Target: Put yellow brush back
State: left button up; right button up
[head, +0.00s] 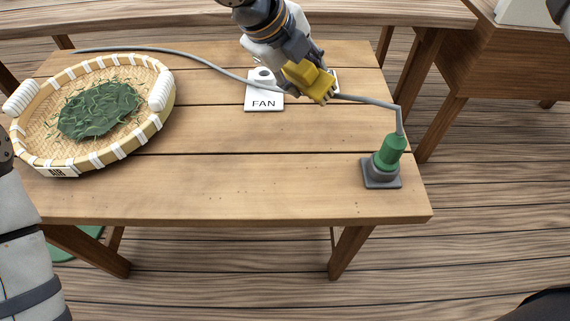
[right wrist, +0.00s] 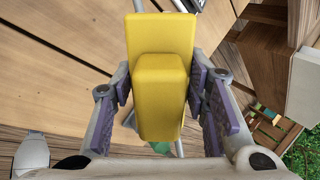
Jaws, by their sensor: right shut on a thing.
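The yellow brush (head: 309,80) is in my right gripper (head: 312,70), above the back right part of the wooden table. In the right wrist view, the brush (right wrist: 162,90) is a yellow block with a raised grip. It sits between the purple finger pads of my right gripper (right wrist: 165,95). The brush's underside is hidden in the wrist view. Part of my left arm shows at the left edge of the head view, but its gripper does not show.
A woven basket (head: 160,62) with green leaves stands at the table's left. A FAN card (head: 264,103) with a switch lies behind the middle. A green plug (head: 390,152) with a grey cable stands in a grey socket (head: 381,180) at right. The table's (head: 220,185) front middle is clear.

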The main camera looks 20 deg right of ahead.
pick_arm(q)
jog(key=shift+s+d+f+g+b, duration=0.1)
jog(key=shift+s+f+g+b, duration=0.2)
jog(key=shift+s+f+b, duration=0.3)
pick_arm(e)
jog(key=s+a+m+g+y, duration=0.1)
jog(key=s+a+m+y, duration=0.2)
jog(key=a, duration=0.6)
jog(key=s+a+m+g+y, duration=0.2)
jog(key=s+a+m, duration=0.3)
jog(key=a, duration=0.5)
jog(key=shift+s+a+r+m+y, duration=0.2)
jog(key=shift+r+m+y, duration=0.1)
jog(key=shift+r+y, duration=0.1)
pick_arm(q)
jog(key=shift+s+f, duration=0.1)
pick_arm(e)
jog(key=shift+d, duration=0.1)
send_near(286, 168)
jog(key=a+r, duration=0.2)
jog(key=a, duration=0.2)
jog(key=d+f, duration=0.1)
jog(key=f, duration=0.1)
jog(key=d+f, duration=0.1)
jog(key=f, duration=0.2)
jog(key=d+f, duration=0.2)
jog(key=shift+f, duration=0.65)
